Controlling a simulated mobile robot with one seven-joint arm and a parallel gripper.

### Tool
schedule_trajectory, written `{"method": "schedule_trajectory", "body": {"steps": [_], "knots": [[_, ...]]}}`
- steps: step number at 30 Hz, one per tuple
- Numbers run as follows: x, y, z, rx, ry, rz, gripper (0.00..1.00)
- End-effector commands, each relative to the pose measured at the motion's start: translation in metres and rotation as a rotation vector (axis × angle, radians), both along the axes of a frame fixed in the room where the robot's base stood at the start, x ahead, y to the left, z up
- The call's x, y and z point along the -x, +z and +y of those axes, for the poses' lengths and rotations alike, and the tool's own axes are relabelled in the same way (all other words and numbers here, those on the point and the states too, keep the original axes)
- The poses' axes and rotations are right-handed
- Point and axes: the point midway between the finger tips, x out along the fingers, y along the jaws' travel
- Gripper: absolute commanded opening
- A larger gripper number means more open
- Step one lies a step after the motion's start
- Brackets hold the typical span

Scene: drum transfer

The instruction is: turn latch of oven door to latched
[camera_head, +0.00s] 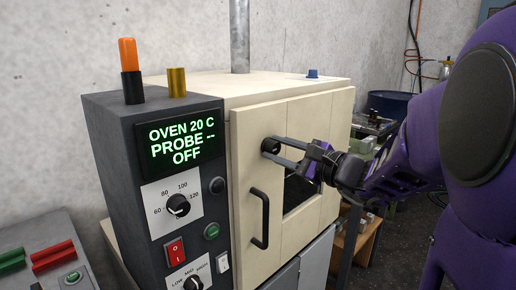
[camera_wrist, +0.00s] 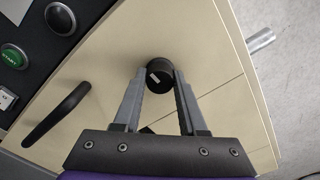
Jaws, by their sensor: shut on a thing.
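The oven door (camera_head: 245,150) is cream and looks closed in the head view. Its latch (camera_head: 270,146) is a round black knob on the upper part of the door. The latch also shows in the wrist view (camera_wrist: 159,76), with a short white mark on its face. My gripper (camera_head: 273,145) reaches in from the right and is shut on the latch, one finger on each side. The fingertips also show in the wrist view (camera_wrist: 160,80). The black door handle (camera_head: 260,218) is below the latch, apart from my gripper. The wrist view shows the handle (camera_wrist: 57,115) at left.
The dark control panel (camera_head: 150,180) left of the door reads OVEN 20 C, PROBE --, OFF. It carries a dial (camera_head: 178,205) and a red switch (camera_head: 175,251). An orange lamp (camera_head: 128,55) stands on top. A dark window (camera_head: 298,192) is behind my gripper. A bench stands at right.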

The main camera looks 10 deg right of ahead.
Motion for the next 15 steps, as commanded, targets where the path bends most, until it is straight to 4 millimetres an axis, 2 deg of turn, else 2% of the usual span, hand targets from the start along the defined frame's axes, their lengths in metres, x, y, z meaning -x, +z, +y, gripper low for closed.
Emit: {"method": "schedule_trajectory", "body": {"steps": [15], "knots": [[-0.0004,0.0007,-0.0005,-0.033,-0.002,0.021,0.00]]}}
